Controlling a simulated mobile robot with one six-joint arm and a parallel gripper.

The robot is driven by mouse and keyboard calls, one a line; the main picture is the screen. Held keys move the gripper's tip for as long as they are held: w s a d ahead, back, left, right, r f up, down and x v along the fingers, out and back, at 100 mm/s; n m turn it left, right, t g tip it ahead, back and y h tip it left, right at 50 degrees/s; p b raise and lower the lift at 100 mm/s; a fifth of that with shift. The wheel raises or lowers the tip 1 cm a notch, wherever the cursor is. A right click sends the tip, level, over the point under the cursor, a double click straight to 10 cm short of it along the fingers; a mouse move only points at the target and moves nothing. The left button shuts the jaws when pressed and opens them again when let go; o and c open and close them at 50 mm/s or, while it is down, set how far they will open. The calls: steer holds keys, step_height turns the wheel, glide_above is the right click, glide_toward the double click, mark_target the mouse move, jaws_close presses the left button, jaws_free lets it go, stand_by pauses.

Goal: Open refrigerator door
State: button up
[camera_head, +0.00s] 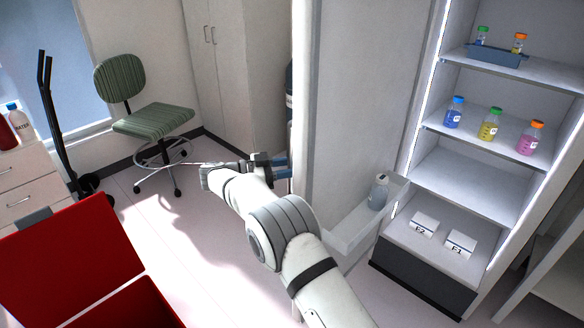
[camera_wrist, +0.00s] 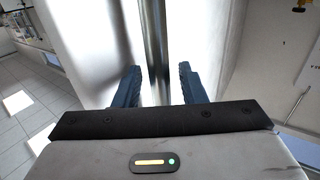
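The refrigerator door (camera_head: 345,110) stands open in the head view, its inner side and low bin (camera_head: 352,226) facing me. The lit refrigerator interior (camera_head: 465,185) shows to its right. My gripper (camera_head: 283,167) is at the door's left edge, on the outer side. In the wrist view, a vertical metal handle bar (camera_wrist: 156,45) passes between the two blue fingers of my gripper (camera_wrist: 159,82). The fingers are apart, with a gap on each side of the bar. The handle is hidden in the head view.
Colored bottles (camera_head: 490,124) stand on a shelf, with a blue rack (camera_head: 497,55) above. Two labelled boxes (camera_head: 424,224) sit at the bottom. A bottle (camera_head: 379,191) stands in the door bin. A green chair (camera_head: 150,118) and a red bin (camera_head: 80,262) are at left.

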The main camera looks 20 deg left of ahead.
steer(key=v, duration=0.7)
steer(key=shift+s+a+b, duration=0.25)
steer(key=shift+a+b, duration=0.1)
steer(key=shift+b, duration=0.05)
